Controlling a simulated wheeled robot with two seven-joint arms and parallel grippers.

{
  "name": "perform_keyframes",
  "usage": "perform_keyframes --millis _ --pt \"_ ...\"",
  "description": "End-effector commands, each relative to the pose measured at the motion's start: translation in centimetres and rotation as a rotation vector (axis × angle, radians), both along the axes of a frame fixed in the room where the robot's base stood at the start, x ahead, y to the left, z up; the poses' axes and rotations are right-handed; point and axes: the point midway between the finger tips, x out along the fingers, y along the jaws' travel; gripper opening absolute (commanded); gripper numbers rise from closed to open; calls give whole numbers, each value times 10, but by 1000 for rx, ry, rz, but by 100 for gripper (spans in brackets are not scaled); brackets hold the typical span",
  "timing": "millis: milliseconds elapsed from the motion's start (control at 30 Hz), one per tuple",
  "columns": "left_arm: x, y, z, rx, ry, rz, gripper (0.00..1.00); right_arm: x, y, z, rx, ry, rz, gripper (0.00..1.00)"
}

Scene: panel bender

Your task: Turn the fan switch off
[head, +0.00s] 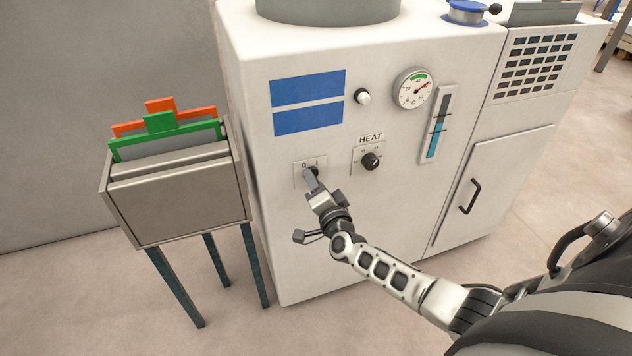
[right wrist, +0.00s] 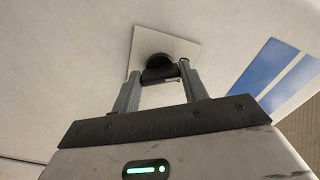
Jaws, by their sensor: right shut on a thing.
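The fan switch (head: 313,172) is a dark rotary knob on a small pale plate marked 0 and 1, on the front of the white machine. My right gripper (head: 309,175) reaches up to it from below and covers part of the knob. In the right wrist view the switch (right wrist: 157,60) shows as a dark round knob on a white plate, and the fingers of my right gripper (right wrist: 160,80) are closed on its two sides. The knob's exact pointing direction is hidden. My left gripper is not in either view.
A HEAT knob (head: 371,161) sits just right of the switch. Above are blue panels (head: 308,103), a white button (head: 363,97) and a dial gauge (head: 415,88). A metal bin with green and orange folders (head: 180,192) stands on legs at left, close to the machine.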

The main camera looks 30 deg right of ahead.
Motion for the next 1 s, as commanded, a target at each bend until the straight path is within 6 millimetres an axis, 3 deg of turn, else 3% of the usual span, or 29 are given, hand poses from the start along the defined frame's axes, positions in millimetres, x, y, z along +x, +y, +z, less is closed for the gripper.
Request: perform_keyframes --millis 567,600,667,1000 --pt "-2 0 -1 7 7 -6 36 -1 1 -2 -33 13 2 21" --pt "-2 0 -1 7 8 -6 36 -1 1 -2 -33 13 2 52" --pt "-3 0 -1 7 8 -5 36 -1 1 -2 -33 12 1 65" --pt "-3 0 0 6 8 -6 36 -3 1 -1 -31 9 0 65"
